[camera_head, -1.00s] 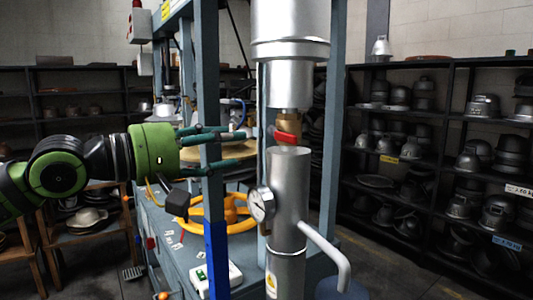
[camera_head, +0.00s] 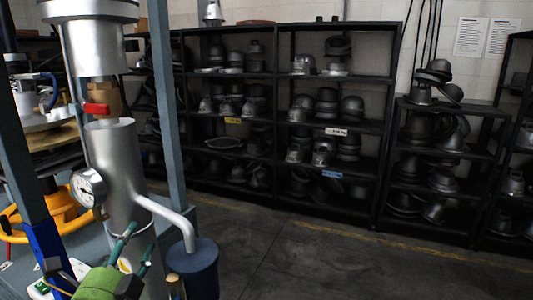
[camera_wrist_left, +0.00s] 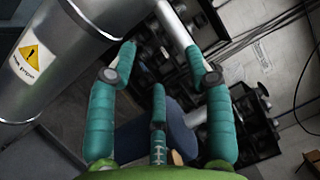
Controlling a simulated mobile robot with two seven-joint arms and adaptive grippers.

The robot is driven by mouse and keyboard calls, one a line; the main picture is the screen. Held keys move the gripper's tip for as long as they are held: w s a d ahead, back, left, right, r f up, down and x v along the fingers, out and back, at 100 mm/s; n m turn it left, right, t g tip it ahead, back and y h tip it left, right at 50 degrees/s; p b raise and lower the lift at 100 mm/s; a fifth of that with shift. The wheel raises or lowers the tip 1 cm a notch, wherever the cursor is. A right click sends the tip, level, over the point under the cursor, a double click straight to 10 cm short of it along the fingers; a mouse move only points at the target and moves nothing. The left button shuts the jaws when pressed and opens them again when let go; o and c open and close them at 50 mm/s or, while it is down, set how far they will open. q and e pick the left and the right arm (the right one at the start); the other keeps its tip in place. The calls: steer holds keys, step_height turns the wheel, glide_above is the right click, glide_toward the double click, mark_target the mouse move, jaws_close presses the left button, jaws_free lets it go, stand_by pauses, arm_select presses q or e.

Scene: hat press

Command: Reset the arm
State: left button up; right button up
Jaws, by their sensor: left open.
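My left gripper (camera_head: 138,243) shows at the bottom left of the head view, green with teal fingers. Its fingers are spread and hold nothing. It is in front of the lower part of the silver cylinder (camera_head: 118,165) of the press, near the bent pipe (camera_head: 172,218). Whether it touches the cylinder I cannot tell. In the left wrist view, the teal fingers of my left gripper (camera_wrist_left: 160,60) stand apart, with the silver cylinder (camera_wrist_left: 60,50) at the upper left, bearing a yellow warning label. My right gripper is not in view.
A dark blue container (camera_head: 194,268) stands below the pipe's end. The press has a gauge (camera_head: 88,187), a red valve handle (camera_head: 96,109) and a blue-grey post (camera_head: 165,110). Black shelves (camera_head: 281,120) of metal hat moulds line the back wall. The floor (camera_head: 330,255) at right is clear.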

arm_select(q)
steer(key=s+f+n+g+y, duration=0.1)
steer(key=s+f+n+g, duration=0.2)
steer(key=f, duration=0.4)
steer(key=s+f+n+g+y, duration=0.1)
steer(key=f+n+g, duration=0.1)
steer(key=f+n, duration=0.35)
steer(key=s+d+f+n+g+h, duration=0.1)
steer(key=s+d+f+n+g, duration=0.35)
steer(key=s+f, duration=0.6)
steer(key=s+d+f+n+g+h, duration=0.1)
steer(key=s+d+f+n+g, duration=0.1)
steer(key=s+f+n+g, duration=0.65)
steer(key=s+f+m, duration=0.2)
steer(key=s+f, duration=0.1)
steer(key=f, duration=1)
steer(key=s+f+m, duration=0.2)
steer(key=s+f, duration=0.1)
steer(key=f, duration=1)
steer(key=s+a+f, duration=0.3)
steer(key=s+f, duration=0.9)
steer(key=s, duration=0.2)
steer(key=shift+s+f+g, duration=0.4)
